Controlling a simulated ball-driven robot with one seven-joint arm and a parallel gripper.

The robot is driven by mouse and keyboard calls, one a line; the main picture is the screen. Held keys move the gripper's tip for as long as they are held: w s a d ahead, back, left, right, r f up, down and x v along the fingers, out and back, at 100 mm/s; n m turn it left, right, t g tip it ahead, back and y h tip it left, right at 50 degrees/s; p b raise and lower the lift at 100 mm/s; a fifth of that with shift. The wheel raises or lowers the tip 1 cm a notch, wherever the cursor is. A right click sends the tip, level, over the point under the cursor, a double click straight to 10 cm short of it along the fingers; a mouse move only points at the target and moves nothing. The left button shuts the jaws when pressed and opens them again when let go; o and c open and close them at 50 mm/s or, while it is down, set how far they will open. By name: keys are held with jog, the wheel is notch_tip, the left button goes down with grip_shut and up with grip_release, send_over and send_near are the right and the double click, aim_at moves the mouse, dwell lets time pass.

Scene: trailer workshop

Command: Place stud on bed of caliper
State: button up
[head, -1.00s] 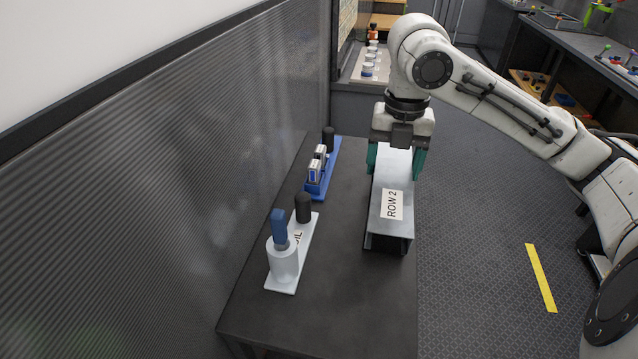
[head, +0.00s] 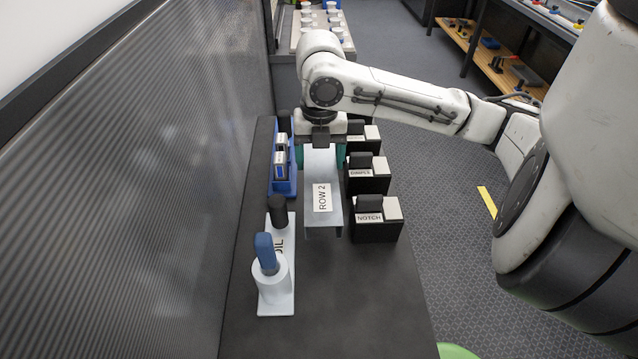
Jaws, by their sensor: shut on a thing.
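My gripper (head: 320,160) has its green fingers on either side of the far end of a long grey channel-shaped cover (head: 321,222) labelled "ROW 2", and is shut on it. The cover lies between the blue stand on the left and the black blocks on the right. I cannot tell whether it touches the table. I cannot make out a stud or a caliper for certain. A black block (head: 374,232) labelled "NOTCH", one that seems to read "DIMPLE" (head: 367,187) and a third (head: 360,140) stand in a row, each with a light grey plate on top.
Behind is a blue stand (head: 285,187) with small boxes. The front of the dark table (head: 340,310) is clear.

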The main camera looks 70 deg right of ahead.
jog(key=shift+f, duration=3.9)
jog(key=shift+f, duration=0.15)
jog(key=o, duration=0.9)
